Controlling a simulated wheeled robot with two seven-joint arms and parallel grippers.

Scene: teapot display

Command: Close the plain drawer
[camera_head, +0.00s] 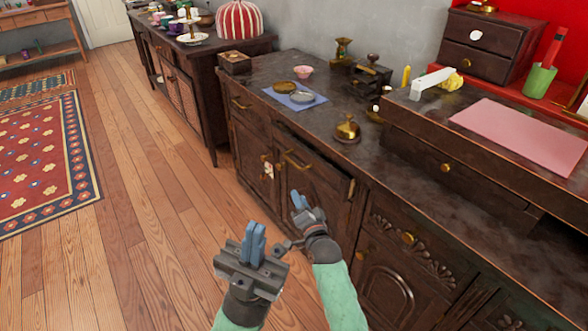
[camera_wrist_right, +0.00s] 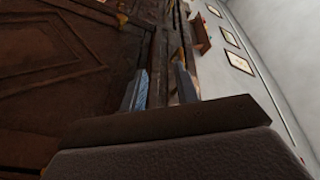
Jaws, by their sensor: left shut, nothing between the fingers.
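My right gripper (camera_head: 298,200) is just below and in front of this front. In the right wrist view its two blue-grey fingers (camera_wrist_right: 160,88) stand apart, with a dark wooden edge seen between or behind them; contact is unclear. My left gripper (camera_head: 254,244) is shut and empty, fingers up, over the floor left of the cabinet.
A carved drawer (camera_head: 415,246) with a brass knob is to the right, above a carved door. The counter (camera_head: 270,70) holds a blue mat (camera_head: 283,98), a brass bell-like object (camera_head: 347,128) and a grinder. Wood floor (camera_head: 150,180) is clear on the left.

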